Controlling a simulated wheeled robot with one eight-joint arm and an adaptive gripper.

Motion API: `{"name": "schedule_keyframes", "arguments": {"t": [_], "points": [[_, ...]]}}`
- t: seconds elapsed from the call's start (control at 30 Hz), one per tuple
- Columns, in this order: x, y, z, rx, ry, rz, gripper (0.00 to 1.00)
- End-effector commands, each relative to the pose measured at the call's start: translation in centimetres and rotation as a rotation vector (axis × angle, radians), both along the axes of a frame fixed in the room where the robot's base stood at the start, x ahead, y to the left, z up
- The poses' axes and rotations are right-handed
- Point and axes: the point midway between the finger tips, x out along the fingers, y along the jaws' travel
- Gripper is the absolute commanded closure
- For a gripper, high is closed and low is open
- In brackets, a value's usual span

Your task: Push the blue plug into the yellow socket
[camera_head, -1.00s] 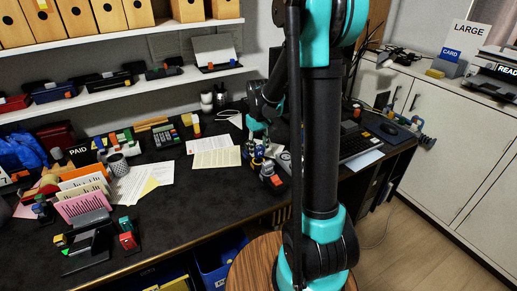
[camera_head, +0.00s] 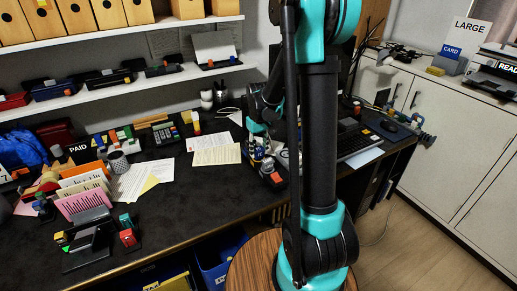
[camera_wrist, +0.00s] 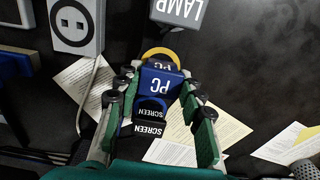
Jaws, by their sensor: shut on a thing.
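In the wrist view my gripper (camera_wrist: 161,82) has its green fingers shut on the blue plug (camera_wrist: 160,84), marked PC. A yellow ring (camera_wrist: 158,52) shows as an arc just beyond the plug; it looks like the rim of the yellow socket. The plug covers the rest of it, so I cannot tell whether the plug touches or enters it. In the head view my gripper (camera_head: 257,150) is low over the desk, partly hidden by my arm; plug and socket are not clear there.
A grey LAMP block (camera_wrist: 178,11) is beyond the ring. A grey socket box (camera_wrist: 75,25) with a pale cable stands at left. Papers (camera_wrist: 182,130) lie below.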

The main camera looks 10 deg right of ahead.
Motion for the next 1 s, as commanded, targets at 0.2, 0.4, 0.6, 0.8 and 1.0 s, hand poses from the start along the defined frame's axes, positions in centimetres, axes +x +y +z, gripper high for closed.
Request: {"name": "schedule_keyframes", "arguments": {"t": [0.2, 0.4, 0.6, 0.8, 1.0], "points": [[0.0, 0.0, -0.5, 0.000, 0.000, 0.000, 0.91], [0.0, 0.0, -0.4, 0.000, 0.000, 0.000, 0.38], [0.0, 0.0, -0.4, 0.000, 0.000, 0.000, 0.38], [0.0, 0.0, 0.2, 0.000, 0.000, 0.000, 0.38], [0.0, 0.0, 3.2, 0.000, 0.000, 0.000, 0.38]]}}
